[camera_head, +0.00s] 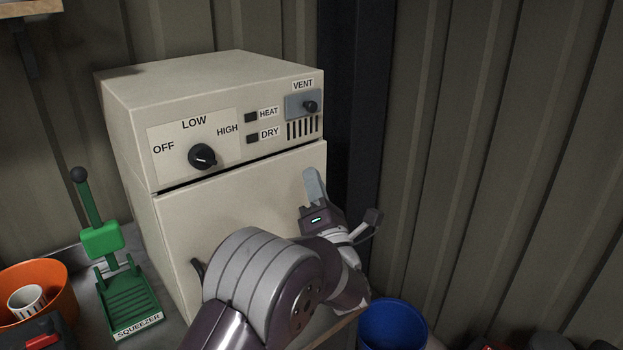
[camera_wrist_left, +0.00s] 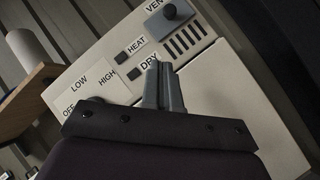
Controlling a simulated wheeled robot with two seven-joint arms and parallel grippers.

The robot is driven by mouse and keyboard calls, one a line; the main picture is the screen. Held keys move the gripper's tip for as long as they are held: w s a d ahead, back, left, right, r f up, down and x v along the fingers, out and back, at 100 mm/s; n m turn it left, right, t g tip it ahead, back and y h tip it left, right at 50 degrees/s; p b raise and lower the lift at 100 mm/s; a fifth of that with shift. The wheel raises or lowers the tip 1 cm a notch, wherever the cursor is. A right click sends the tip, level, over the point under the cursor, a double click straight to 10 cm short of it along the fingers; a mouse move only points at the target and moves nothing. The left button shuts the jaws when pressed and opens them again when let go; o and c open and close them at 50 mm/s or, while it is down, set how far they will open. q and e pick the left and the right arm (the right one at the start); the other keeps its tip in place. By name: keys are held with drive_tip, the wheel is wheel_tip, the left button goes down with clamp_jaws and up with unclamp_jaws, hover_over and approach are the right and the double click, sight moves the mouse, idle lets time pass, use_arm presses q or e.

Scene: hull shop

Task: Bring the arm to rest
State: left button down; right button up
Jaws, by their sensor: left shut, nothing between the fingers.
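My left gripper (camera_head: 314,183) is shut and empty. It points up in front of the right part of a cream cabinet's (camera_head: 180,235) door, below the vent slots. I cannot tell whether it touches the door. The left wrist view shows its fingers (camera_wrist_left: 158,72) closed together, with the cabinet's panel behind them. The panel has a black dial (camera_head: 202,156) under the word LOW and a vent slider (camera_head: 310,106) at the top right. My left arm covers the lower right of the door. My right gripper is not in view.
A green squeezer (camera_head: 128,300) stands left of the cabinet. An orange bucket (camera_head: 50,278) with a striped cup (camera_head: 27,301) is at the far left. A blue bin (camera_head: 392,325) is below and right of my arm. A corrugated wall (camera_head: 480,150) rises on the right.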

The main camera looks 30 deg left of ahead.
use_arm(q)
drive_tip(key=w+d+f+m+g+h, duration=0.1)
drive_tip(key=w+d+f+m+h, duration=0.15)
drive_tip(key=f+m+h, duration=0.45)
drive_tip(key=w+d+f+m+g+h, duration=0.1)
drive_tip(key=w+d+f+m+h, duration=0.2)
drive_tip(key=f+m, duration=0.45)
drive_tip(key=s+d+f+m+g+h, duration=0.4)
drive_tip(key=s+f+m+h, duration=0.15)
drive_tip(key=m, duration=0.25)
drive_tip(key=s+d+f+m+g, duration=0.1)
drive_tip(key=s+m+g, duration=0.3)
drive_tip(key=s, duration=0.6)
drive_tip(key=s+d+f+m+g+h, duration=0.1)
drive_tip(key=s+f+m+g, duration=0.3)
drive_tip(key=s+m, duration=0.3)
drive_tip(key=s+g, duration=0.1)
drive_tip(key=s, duration=0.3)
drive_tip(key=shift+m+g, duration=0.3)
drive_tip(key=shift+m, duration=0.05)
